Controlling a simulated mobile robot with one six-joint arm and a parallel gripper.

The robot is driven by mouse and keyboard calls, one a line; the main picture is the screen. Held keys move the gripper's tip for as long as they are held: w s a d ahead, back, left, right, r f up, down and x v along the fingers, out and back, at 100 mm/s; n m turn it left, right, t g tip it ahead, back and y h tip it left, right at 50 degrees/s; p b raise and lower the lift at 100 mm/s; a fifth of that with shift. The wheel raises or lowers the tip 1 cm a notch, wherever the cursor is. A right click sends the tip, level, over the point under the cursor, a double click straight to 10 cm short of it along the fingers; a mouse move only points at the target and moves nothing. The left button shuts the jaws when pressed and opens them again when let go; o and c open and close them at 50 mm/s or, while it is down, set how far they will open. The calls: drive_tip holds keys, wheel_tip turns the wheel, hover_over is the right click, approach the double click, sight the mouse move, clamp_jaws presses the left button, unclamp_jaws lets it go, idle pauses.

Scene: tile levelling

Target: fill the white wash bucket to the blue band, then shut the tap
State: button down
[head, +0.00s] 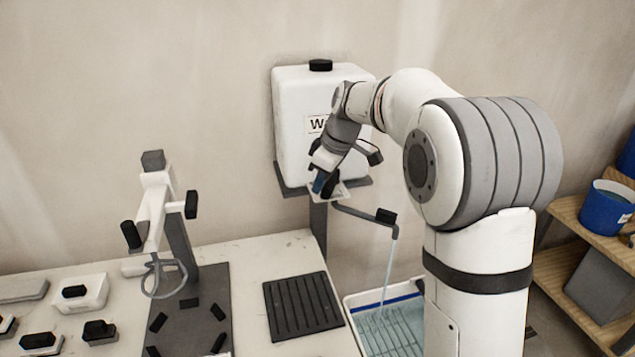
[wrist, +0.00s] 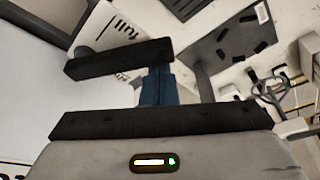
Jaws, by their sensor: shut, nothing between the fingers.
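The white wash bucket (head: 352,299) is at the lower centre right in the head view, partly hidden behind my arm. Its blue band (head: 377,305) shows on the inside wall. Water (head: 392,333) stands inside, its surface apparently below the band. A thin stream (head: 388,272) runs into it from the bent spout (head: 360,213). The white tank (head: 295,120) stands above. My gripper (head: 319,183) is shut and empty at the tap under the tank. In the wrist view its blue fingertips (wrist: 158,72) are beside the black tap lever (wrist: 115,60), over a plate marked "full" (wrist: 128,28); contact is unclear.
A black ribbed mat (head: 302,306) lies on the bench left of the bucket. A white stand (head: 155,205) with a looped cable and several small black-topped blocks are further left. Wooden shelves (head: 570,215) with a blue bucket (head: 605,212) stand at right.

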drive_tip(key=shift+s, duration=0.2)
drive_tip(key=w+p+v, duration=0.1)
drive_tip(key=p+v, duration=0.5)
drive_tip(key=v, duration=0.3)
drive_tip(key=shift+s+d+r, duration=0.3)
drive_tip(key=shift+r, duration=0.15)
idle(6.5)
